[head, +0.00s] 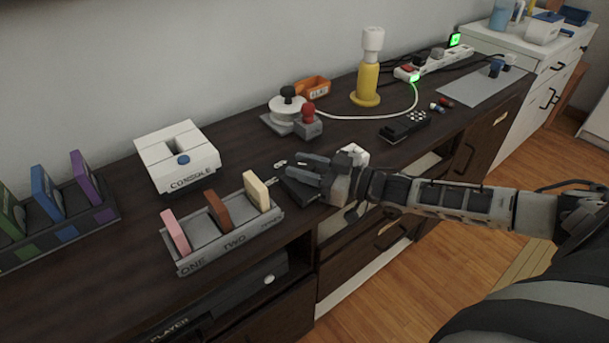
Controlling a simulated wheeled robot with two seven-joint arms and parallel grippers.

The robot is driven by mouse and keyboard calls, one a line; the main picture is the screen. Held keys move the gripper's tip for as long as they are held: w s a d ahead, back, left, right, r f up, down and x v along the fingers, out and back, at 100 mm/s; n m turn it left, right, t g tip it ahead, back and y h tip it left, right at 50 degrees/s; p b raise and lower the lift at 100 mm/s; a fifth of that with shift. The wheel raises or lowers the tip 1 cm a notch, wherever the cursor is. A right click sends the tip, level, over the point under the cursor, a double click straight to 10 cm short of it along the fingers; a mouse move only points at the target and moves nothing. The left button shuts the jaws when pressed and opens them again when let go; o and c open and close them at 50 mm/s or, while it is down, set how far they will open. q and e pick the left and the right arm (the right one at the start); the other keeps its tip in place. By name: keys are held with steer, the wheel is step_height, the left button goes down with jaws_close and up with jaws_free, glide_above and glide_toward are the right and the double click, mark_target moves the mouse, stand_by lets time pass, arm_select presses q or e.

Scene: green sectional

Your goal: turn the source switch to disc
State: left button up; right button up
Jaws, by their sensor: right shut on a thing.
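A low dark box with small pale markings (297,191), which looks like the source switch, lies near the counter's front edge in the head view. My right gripper (295,166) comes in from the right and reaches over it. Its fingers are shut on a part of the switch. The fingers cover that part, so I cannot read its setting or the word disc. My left gripper is not in view.
A grey rack with upright cartridges (222,236) stands left of the gripper, with a white console (178,158) behind it. A grey stand with black and red knobs (292,118) is behind. A black keypad device (404,127) lies right, near the yellow bottle (367,84).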

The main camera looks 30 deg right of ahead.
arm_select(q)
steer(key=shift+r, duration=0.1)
arm_select(e)
steer(key=shift+y, duration=0.3)
steer(key=o, duration=1)
steer(key=shift+c, duration=0.2)
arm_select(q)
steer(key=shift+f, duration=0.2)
arm_select(e)
steer(key=shift+s, duration=0.1)
steer(key=shift+s+d, duration=0.25)
arm_select(q)
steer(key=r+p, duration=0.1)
steer(key=p, duration=0.2)
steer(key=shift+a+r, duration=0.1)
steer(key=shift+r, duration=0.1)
arm_select(e)
steer(key=v, duration=1.5)
steer(key=shift+r, duration=0.15)
